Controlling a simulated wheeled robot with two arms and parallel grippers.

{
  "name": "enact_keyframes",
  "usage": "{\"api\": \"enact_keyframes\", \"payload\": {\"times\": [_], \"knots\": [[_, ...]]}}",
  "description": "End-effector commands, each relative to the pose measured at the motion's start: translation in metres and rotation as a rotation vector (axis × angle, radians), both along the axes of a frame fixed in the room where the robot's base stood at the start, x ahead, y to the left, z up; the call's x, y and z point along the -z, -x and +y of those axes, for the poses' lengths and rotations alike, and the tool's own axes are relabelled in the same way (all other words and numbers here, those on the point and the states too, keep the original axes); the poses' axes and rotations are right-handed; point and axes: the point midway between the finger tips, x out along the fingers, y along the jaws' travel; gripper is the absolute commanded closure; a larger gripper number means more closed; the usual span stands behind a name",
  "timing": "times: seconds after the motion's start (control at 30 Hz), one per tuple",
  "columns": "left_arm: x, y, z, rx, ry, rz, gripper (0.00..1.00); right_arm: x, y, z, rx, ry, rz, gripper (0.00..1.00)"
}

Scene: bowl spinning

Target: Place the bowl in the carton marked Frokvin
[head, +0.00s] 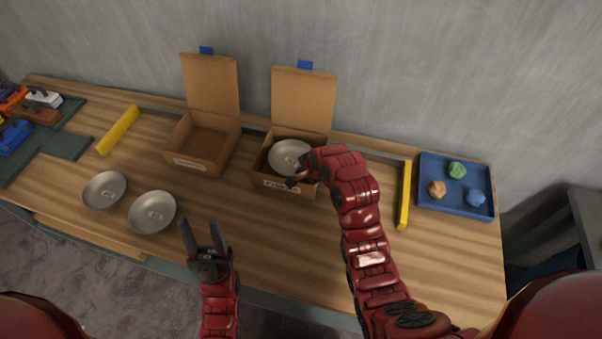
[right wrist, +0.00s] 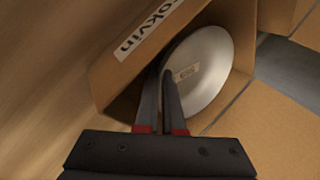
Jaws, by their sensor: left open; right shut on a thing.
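A grey metal bowl (head: 289,157) with a small label is at the opening of the right open carton (head: 303,105). In the right wrist view that carton's label (right wrist: 148,30) reads "okvin", its start cut off. My right gripper (head: 294,182) is shut on the near rim of the bowl (right wrist: 212,65), over the carton's front wall. I cannot tell whether the bowl touches the carton floor. My left gripper (head: 204,236) is open and empty, above the table's front part. Two more grey bowls stand on the table, one (head: 104,190) further left, the other (head: 152,212) nearer my left gripper.
Another open, empty carton (head: 205,145) stands to the left. Yellow bars lie at left (head: 118,130) and right (head: 404,195). A blue tray (head: 455,205) with coloured lumps is at the right. Toy-like vehicles (head: 40,98) sit at the far left. The middle front of the wooden table is clear.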

Motion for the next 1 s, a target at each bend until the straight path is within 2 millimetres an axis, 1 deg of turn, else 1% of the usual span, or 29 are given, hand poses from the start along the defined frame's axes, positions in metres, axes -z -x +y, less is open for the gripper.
{"api": "enact_keyframes", "payload": {"times": [0.03, 0.1, 0.2, 0.43, 0.47, 0.5, 0.87, 1.0], "knots": [[-0.006, 0.000, 0.000, 0.000, 0.000, 0.000, 0.50, 0.007, 0.001, 0.000, -0.001, 0.002, 0.004, 1.00], [-0.009, 0.000, 0.000, 0.000, 0.000, 0.000, 0.50, 0.017, 0.001, 0.000, -0.002, 0.002, 0.003, 1.00], [-0.008, 0.000, 0.000, 0.000, 0.000, 0.000, 0.50, 0.021, 0.000, 0.000, -0.001, -0.001, -0.002, 1.00], [-0.006, 0.000, 0.000, 0.000, 0.000, 0.000, 0.50, 0.022, 0.000, 0.000, -0.001, -0.001, -0.002, 1.00], [-0.007, 0.000, 0.000, 0.000, 0.000, 0.000, 0.50, 0.022, 0.000, 0.000, -0.001, -0.001, -0.002, 0.90], [-0.007, 0.000, 0.000, 0.000, 0.000, 0.000, 0.50, 0.022, 0.000, 0.000, -0.001, -0.001, -0.002, 0.82], [-0.006, 0.000, 0.000, 0.000, 0.000, 0.000, 0.50, 0.019, 0.000, 0.000, -0.001, -0.001, -0.002, 0.82], [-0.002, 0.000, 0.000, 0.000, 0.000, 0.000, 0.50, 0.011, 0.004, -0.003, 0.000, -0.001, -0.005, 0.82]]}}
